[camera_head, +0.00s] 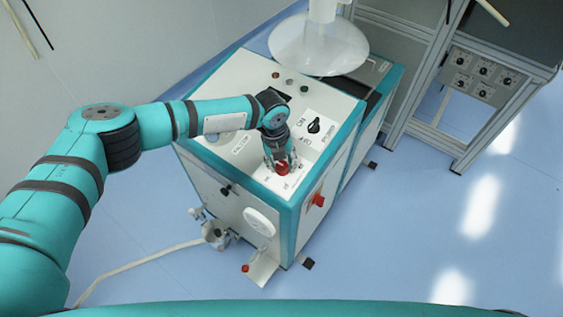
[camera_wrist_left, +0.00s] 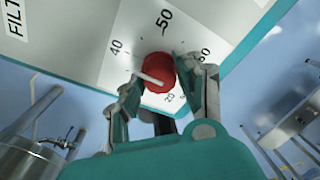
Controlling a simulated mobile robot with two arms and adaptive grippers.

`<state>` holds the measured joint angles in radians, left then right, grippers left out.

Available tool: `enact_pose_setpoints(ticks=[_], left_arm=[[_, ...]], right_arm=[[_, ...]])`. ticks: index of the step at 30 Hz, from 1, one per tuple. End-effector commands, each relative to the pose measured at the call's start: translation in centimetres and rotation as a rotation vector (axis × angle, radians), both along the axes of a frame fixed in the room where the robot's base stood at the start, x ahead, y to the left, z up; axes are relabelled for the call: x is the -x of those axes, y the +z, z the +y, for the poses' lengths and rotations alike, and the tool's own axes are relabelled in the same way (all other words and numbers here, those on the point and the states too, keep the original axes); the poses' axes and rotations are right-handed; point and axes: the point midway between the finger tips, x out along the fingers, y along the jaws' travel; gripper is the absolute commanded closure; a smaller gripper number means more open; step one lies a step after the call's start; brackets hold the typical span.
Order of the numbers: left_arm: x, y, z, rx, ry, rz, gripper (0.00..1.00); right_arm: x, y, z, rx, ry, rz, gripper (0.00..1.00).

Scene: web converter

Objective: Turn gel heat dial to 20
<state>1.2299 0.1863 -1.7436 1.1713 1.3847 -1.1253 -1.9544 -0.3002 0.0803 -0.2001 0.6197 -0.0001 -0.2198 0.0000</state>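The red dial (camera_head: 283,168) sits on the white top panel of the machine, near its front edge. In the wrist view the red dial (camera_wrist_left: 157,67) has a white pointer bar aimed left, below the 40 mark. Printed numbers 40, 50, 60 and 20 ring it, the 20 at lower right. My left gripper (camera_head: 281,161) is lowered over the dial. In the wrist view the fingers of the left gripper (camera_wrist_left: 157,70) stand on both sides of the dial; whether both press on it is unclear. My right gripper is out of view.
A black selector knob (camera_head: 314,127) is behind the red dial on the same panel. A red button (camera_head: 318,200) is on the side below. A white round-bottomed vessel (camera_head: 318,48) hangs over the back. A frame with several knobs (camera_head: 484,72) stands at right. The blue floor at right is clear.

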Motion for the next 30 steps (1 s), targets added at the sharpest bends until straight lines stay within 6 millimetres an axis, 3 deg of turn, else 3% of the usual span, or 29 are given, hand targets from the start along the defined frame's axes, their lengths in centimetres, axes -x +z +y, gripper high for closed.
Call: enact_pose_setpoints(ticks=[1, 6, 17, 30], left_arm=[[-0.01, 0.02, 0.00, 0.000, 0.000, 0.000, 0.78], [-0.02, 0.04, 0.01, 0.000, 0.001, 0.000, 0.97], [0.01, 0.05, 0.01, 0.011, 0.073, 0.008, 0.97], [0.04, 0.13, 0.08, 0.059, 0.430, 0.043, 0.97]], right_arm=[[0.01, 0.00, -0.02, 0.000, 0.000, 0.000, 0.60], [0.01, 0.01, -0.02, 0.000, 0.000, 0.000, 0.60], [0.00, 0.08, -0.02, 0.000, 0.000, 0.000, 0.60], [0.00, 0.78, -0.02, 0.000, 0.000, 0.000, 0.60]])
